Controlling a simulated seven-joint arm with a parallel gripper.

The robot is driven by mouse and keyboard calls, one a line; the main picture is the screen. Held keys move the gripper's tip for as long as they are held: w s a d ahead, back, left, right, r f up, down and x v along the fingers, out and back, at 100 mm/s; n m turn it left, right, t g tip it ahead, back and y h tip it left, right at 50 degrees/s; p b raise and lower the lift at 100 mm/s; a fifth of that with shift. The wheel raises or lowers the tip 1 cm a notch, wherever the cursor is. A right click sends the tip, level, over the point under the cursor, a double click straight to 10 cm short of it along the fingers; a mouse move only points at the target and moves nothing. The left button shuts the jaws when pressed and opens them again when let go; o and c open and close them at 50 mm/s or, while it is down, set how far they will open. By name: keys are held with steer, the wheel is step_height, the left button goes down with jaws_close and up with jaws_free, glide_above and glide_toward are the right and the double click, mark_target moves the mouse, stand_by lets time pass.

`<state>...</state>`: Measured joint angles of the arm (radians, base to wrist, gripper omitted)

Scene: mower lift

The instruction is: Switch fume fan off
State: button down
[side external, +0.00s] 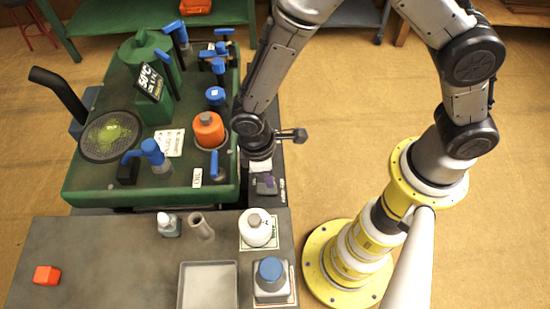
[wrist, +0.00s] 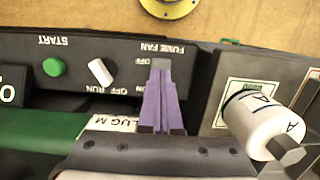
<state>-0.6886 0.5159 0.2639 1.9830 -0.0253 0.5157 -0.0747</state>
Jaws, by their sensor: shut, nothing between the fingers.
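The dark control panel (wrist: 75,75) runs along the upper left of the wrist view, its lettering upside down. The FUME FAN label shows at its right end, with OFF and part of ON below it. My gripper (wrist: 160,78), with purple fingers, is shut and empty and lies over the fume fan spot. The fan switch is mostly or wholly hidden by the fingers, so I cannot tell its position or whether they touch it. In the side view my gripper (side external: 265,184) is low beside the green machine's (side external: 185,192) right edge, and the panel face is largely hidden.
A green START button (wrist: 54,67) and a white OFF/RUN switch (wrist: 101,72) sit left of the fingers. A white jar (side external: 258,227) and a blue-capped container (side external: 271,277) stand on the grey bench (side external: 110,260) near my gripper. Open floor lies to the right.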

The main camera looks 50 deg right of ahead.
step_height(320, 180, up, 13)
steer(key=s+d, duration=0.1)
steer(key=d, duration=0.1)
steer(key=shift+s+f, duration=0.2)
steer(key=shift+s, duration=0.2)
steer(key=w+d+r+m+t+y, duration=0.2)
steer(key=d+r+m+t, duration=0.25)
steer(key=d+r, duration=0.8)
steer(key=s+d+r+m+t, duration=0.2)
steer(key=s+d+m, duration=0.2)
steer(key=s+d, duration=0.3)
steer(key=shift+s+r+h, duration=0.3)
steer(key=shift+s+h, duration=0.1)
steer(key=shift+s, duration=1.4)
steer(key=shift+d+m, duration=0.1)
steer(key=shift+m, duration=0.15)
